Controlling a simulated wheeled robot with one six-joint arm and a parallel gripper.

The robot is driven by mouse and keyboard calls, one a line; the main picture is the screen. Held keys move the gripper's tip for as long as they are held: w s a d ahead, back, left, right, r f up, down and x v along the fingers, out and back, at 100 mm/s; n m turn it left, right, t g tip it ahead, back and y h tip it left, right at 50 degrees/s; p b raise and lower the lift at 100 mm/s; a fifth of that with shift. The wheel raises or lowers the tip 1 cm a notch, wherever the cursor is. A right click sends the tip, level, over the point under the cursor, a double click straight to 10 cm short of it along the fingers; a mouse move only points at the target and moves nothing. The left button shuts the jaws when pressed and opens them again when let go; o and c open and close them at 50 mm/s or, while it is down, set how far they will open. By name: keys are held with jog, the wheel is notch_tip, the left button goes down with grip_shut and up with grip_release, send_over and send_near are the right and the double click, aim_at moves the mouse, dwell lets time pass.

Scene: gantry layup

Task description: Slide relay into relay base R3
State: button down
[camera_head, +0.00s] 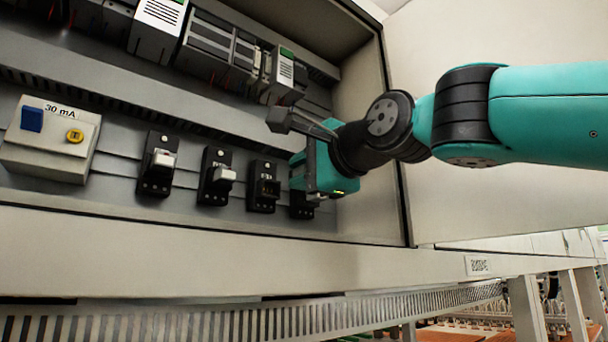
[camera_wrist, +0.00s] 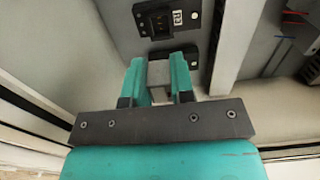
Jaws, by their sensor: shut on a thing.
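My gripper (camera_wrist: 157,64) is shut on a relay (camera_wrist: 158,76), a small grey block between its two teal fingers in the wrist view. In the wrist view a black relay base (camera_wrist: 163,17) with a label that reads R3 lies beyond the fingertips, its socket empty. The relay is apart from that socket, over or near another black base (camera_wrist: 190,54) that the fingers partly cover. In the head view the third base (camera_head: 263,194) in the row looks empty. My gripper (camera_head: 308,172) is just right of it, its fingertips and the relay hidden or unclear.
Two bases to the left hold relays (camera_head: 162,160) (camera_head: 223,175). A fourth base (camera_head: 302,209) is partly hidden below my gripper. A 30 mA box (camera_head: 48,150) stands at far left. A slotted duct and modules (camera_head: 215,45) are above; the cabinet side wall (camera_head: 360,100) is close on the right.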

aim_at(264, 189)
jog(key=shift+a, duration=0.1)
jog(key=shift+s, duration=0.15)
jog(key=shift+a+r, duration=0.1)
jog(key=shift+a, duration=0.1)
jog(key=shift+p+x, duration=1.2)
jog(key=shift+x, duration=1.55)
jog(key=shift+d, duration=0.1)
jog(key=shift+p+x, duration=0.5)
jog(key=shift+x, duration=0.65)
jog(key=c, duration=0.9)
grip_release()
